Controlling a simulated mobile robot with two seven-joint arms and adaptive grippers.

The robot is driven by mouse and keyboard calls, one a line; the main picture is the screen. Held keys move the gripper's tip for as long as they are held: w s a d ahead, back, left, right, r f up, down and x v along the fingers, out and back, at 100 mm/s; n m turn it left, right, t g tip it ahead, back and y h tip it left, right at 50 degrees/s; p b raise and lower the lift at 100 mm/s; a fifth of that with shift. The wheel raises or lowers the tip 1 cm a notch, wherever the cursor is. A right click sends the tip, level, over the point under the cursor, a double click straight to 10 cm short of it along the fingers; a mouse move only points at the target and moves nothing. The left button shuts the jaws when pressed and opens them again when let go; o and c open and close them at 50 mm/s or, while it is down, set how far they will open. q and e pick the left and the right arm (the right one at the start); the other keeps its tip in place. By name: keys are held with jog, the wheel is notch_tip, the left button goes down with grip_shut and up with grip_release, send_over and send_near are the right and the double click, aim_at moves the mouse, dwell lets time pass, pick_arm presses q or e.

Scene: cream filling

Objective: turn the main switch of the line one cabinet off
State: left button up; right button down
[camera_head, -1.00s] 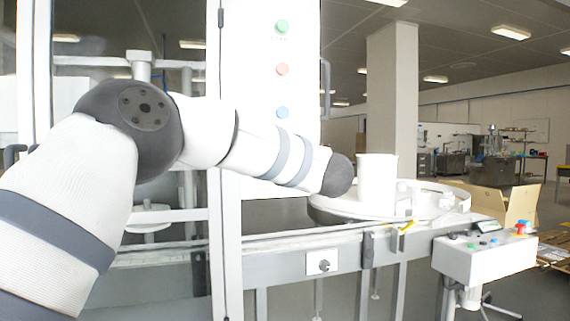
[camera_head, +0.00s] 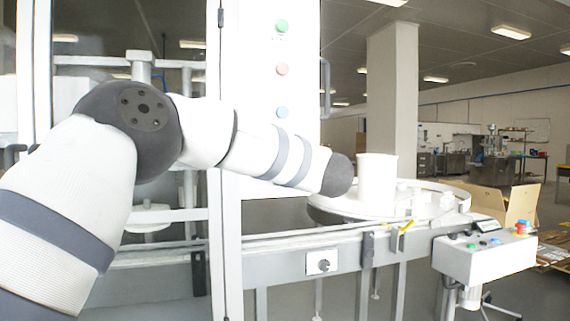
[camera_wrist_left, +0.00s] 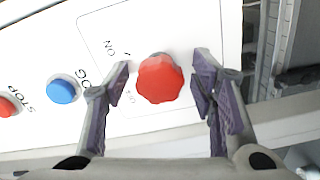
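A red faceted knob (camera_wrist_left: 160,80) sits on a white panel (camera_wrist_left: 185,25) in the left wrist view. An outlined plate around it has ON and a line mark at its upper left; a second label at its lower left is hard to read. My left gripper (camera_wrist_left: 164,84) is open, one finger on each side of the knob, with a visible gap on both sides. Which mark the knob points to I cannot tell. In the head view my left arm crosses in front of the white cabinet (camera_head: 297,50); its gripper and the red knob are hidden there. My right gripper is not in view.
A blue button (camera_wrist_left: 61,91) and a red STOP button (camera_wrist_left: 6,106) lie left of the knob. A conveyor with a small black switch (camera_head: 323,265) and a control box (camera_head: 485,262) stand to the right.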

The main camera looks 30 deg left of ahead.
pick_arm(q)
jog(key=v, duration=1.2)
